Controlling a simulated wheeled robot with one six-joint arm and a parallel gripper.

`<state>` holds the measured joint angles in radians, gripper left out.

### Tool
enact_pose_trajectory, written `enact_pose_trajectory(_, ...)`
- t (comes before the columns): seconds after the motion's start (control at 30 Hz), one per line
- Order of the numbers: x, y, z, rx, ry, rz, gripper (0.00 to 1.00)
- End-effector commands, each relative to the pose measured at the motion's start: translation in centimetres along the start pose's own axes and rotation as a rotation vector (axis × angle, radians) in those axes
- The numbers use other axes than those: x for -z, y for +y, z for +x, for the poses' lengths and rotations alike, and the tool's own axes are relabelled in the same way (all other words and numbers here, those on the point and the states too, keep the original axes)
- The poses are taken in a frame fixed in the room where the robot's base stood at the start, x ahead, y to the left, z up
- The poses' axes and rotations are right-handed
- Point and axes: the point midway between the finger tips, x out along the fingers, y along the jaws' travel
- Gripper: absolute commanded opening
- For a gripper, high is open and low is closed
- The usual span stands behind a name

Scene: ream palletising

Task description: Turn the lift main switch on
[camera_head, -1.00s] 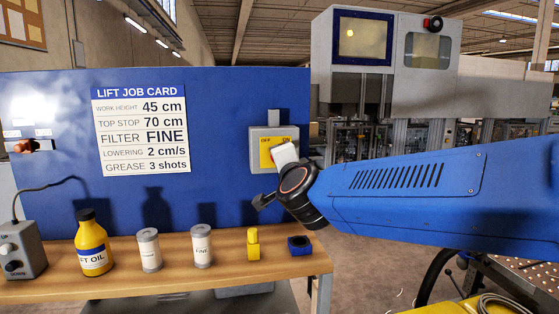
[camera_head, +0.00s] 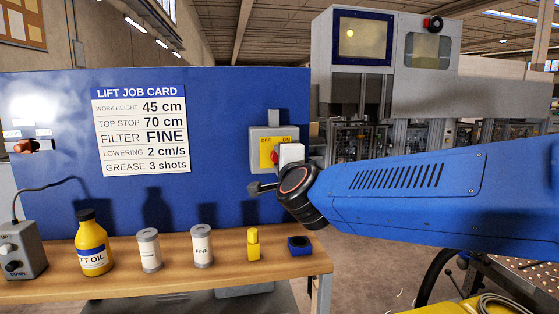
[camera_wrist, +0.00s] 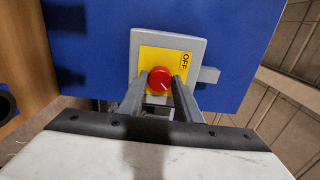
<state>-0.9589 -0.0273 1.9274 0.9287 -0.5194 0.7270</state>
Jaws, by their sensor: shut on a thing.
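The lift main switch (camera_head: 259,134) is a grey box on the blue panel with a yellow plate marked OFF and ON. Its red round knob (camera_wrist: 160,80) shows in the wrist view between my two fingers, with a short white mark pointing to the lower right. My gripper (camera_wrist: 162,84) is shut on the knob. In the head view the white gripper body (camera_head: 291,153) stands upright at the right of the red knob (camera_head: 275,157) and hides part of the plate. The word OFF is readable in the wrist view; ON is not visible there.
The job card (camera_head: 141,130) hangs on the blue panel (camera_head: 221,125).

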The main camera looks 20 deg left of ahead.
Motion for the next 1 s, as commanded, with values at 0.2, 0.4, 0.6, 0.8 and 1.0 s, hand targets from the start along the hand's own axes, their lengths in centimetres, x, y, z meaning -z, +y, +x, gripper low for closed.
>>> enact_pose_trajectory(0.2, 0.0, 0.2, 0.0, -0.003, 0.001, 0.0, 0.43)
enact_pose_trajectory(0.4, 0.0, 0.1, 0.0, -0.002, 0.0, -0.001, 0.5)
enact_pose_trajectory(0.6, 0.0, 0.1, -0.3, -0.001, 0.0, -0.001, 0.5)
enact_pose_trajectory(0.8, 0.0, 0.0, -2.6, 0.0, -0.001, -0.001, 0.5)
enact_pose_trajectory(1.0, 0.0, 0.0, -6.4, 0.0, -0.002, 0.0, 0.5)
